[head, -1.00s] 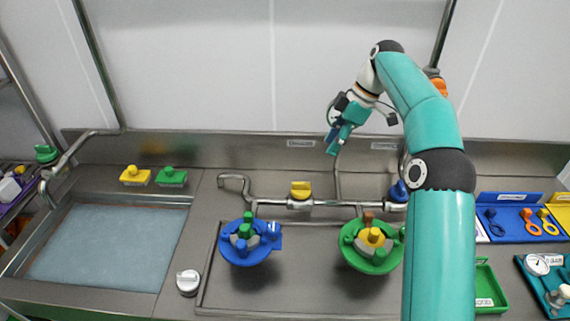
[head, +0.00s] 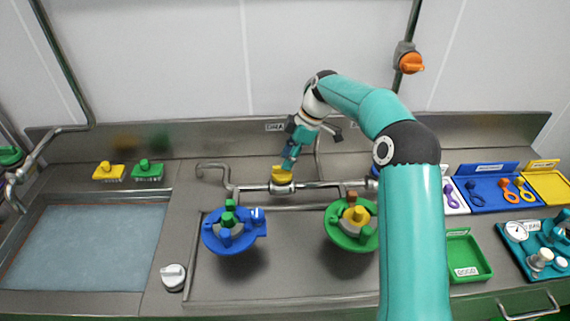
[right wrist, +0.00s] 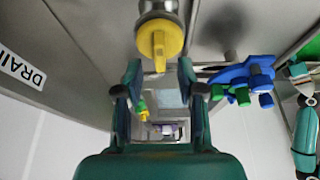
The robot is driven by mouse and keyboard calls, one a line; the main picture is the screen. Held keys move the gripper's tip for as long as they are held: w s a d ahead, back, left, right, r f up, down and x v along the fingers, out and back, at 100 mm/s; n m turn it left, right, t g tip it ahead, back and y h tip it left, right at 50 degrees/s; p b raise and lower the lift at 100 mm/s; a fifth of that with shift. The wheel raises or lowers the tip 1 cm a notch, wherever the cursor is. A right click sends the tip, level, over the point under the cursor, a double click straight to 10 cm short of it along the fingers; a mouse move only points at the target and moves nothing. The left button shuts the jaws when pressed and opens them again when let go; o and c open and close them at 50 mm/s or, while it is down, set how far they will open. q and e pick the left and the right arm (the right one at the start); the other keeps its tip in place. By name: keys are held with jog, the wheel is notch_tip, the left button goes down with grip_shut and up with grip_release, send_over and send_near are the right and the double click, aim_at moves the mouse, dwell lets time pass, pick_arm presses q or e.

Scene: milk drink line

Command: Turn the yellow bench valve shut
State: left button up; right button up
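The yellow bench valve (head: 281,173) sits on the metal pipe at the back of the bench. Its round cap and raised handle bar show in the right wrist view (right wrist: 158,42). My right gripper (head: 288,163) is just above the valve in the head view, overlapping it there. In the right wrist view my right gripper (right wrist: 159,78) is open, its two fingers apart, with the valve just beyond the tips and lined up between them. I see no clear contact. My left gripper is not in view.
A blue valve (head: 373,173) on the same pipe is partly hidden by my right arm. A blue fixture (head: 212,238) and a green fixture (head: 338,237) stand in front. An orange valve (head: 411,63) is on the wall pipe. A DRAIN label (right wrist: 20,68) is close by.

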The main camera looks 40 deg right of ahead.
aim_at(282, 172)
jog(key=shift+x, duration=1.65)
